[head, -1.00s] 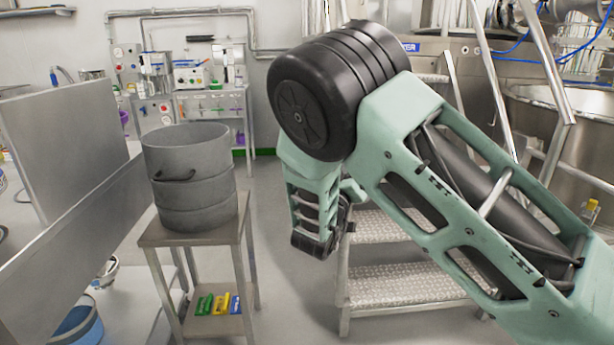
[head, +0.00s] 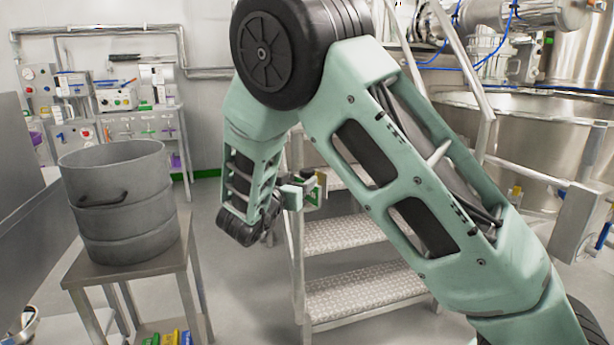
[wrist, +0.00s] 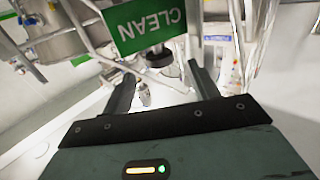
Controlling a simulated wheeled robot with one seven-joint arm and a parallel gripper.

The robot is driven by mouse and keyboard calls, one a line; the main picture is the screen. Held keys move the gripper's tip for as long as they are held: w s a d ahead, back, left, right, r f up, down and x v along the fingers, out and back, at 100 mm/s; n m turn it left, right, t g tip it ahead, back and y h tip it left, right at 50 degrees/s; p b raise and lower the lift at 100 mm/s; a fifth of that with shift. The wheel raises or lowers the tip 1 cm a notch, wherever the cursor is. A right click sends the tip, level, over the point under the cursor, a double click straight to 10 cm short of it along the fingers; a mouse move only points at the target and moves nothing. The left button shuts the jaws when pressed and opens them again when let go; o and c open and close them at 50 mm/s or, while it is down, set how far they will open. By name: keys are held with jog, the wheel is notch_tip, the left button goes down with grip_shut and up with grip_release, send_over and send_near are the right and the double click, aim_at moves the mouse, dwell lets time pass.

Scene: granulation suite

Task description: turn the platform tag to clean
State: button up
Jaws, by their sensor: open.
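The platform tag (wrist: 143,22) is at the top of the wrist view. It shows a green face with white lettering that reads CLEAN, tilted in the picture, and its top is cut off by the frame edge. My gripper (wrist: 163,86) is open, its two dark fingers apart with nothing held between them. The tag lies beyond the fingertips; I cannot tell whether they touch it. In the head view my gripper (head: 300,188) is beside the platform stair rail, and a small green and white part of the tag (head: 317,192) shows there, mostly hidden.
Metal platform steps (head: 345,235) with rails stand behind my arm. A grey drum (head: 120,205) sits on a small steel table (head: 150,265) at left. A large steel vessel (head: 540,145) is at right. Open floor lies between the table and steps.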

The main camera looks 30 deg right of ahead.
aim_at(304, 175)
jog(key=x, duration=0.6)
jog(key=shift+w+d+b, duration=0.1)
jog(key=shift+d+b, duration=0.15)
jog(key=shift+b, duration=0.15)
jog(key=c, duration=1)
